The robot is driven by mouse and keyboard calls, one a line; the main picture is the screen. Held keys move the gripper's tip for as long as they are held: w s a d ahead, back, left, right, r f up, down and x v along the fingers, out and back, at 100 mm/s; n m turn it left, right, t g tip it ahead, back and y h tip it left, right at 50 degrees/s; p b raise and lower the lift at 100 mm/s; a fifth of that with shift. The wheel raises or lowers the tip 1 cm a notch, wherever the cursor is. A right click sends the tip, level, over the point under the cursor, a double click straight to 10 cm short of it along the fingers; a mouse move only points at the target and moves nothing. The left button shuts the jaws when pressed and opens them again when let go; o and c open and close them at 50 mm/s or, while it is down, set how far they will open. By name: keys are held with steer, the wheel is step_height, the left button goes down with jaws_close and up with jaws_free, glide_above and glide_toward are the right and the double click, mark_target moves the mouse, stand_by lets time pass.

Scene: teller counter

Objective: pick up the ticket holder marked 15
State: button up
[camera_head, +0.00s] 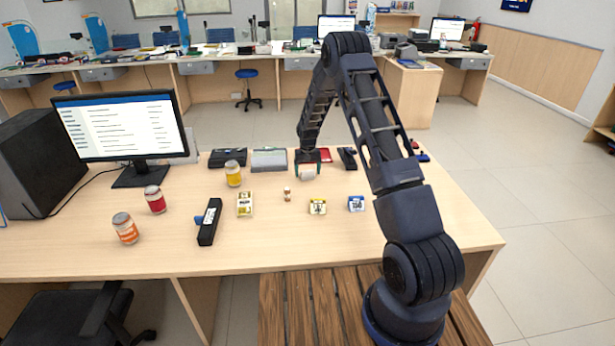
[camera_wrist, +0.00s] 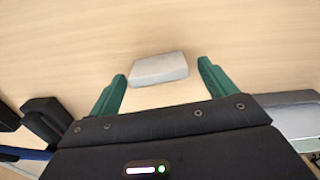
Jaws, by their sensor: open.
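A small pale grey-white block (camera_wrist: 158,69) lies on the counter, between and slightly beyond my gripper's (camera_wrist: 163,71) two green fingertips in the wrist view. The fingers are spread, with gaps at the block's sides, the left one narrow. In the head view the white block (camera_head: 309,174) shows just in front of my gripper (camera_head: 308,164), toward the camera. I see no number on the block, so I cannot tell whether it is the ticket holder marked 15. No marking 15 is legible on anything in either view.
A grey device (camera_head: 269,160) and a black device (camera_head: 348,158) flank my gripper. Jars and a monitor (camera_head: 122,128) stand left.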

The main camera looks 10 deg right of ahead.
steer(key=shift+f, duration=0.45)
steer(key=shift+c, duration=0.4)
steer(key=c, duration=1)
